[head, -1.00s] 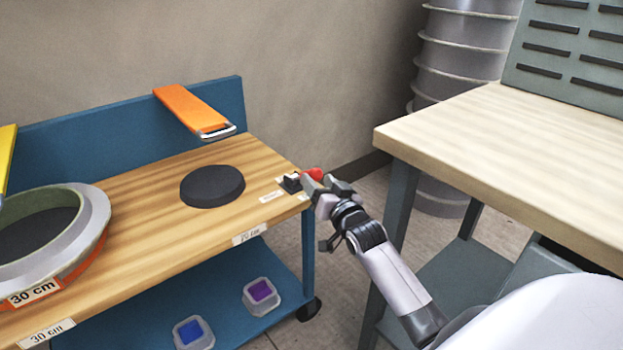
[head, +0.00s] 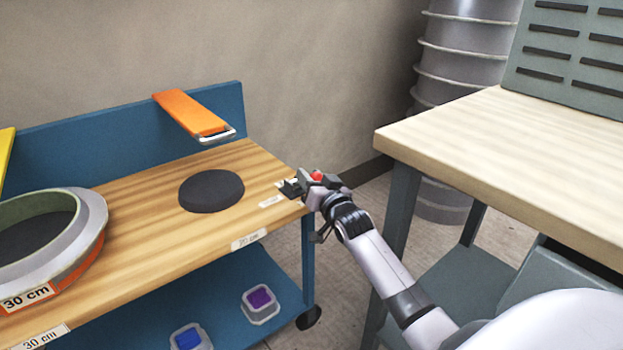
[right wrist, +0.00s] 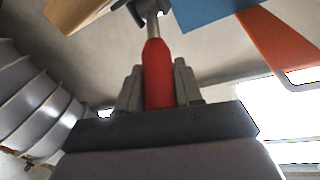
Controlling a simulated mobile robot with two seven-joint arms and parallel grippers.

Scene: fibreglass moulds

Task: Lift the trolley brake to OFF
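The trolley brake is a lever with a red handle (head: 317,177) at the right end of the wooden trolley top (head: 140,215). In the right wrist view the red handle (right wrist: 158,75) runs between my two fingers to a grey rod and a dark bracket (right wrist: 150,8). My right gripper (head: 312,183) is at the lever, its fingers close against both sides of the handle; it looks shut on it. The gripper hides most of the lever in the head view, and the brake label (head: 271,201) is too small to read. My left gripper is not in view.
A dark round disc (head: 211,190) and a ring mould (head: 95,212) marked 30 cm sit on the trolley. An orange bracket (head: 190,112) juts from its blue back panel. A pale workbench (head: 500,150) stands close on the right, with a narrow floor gap between.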

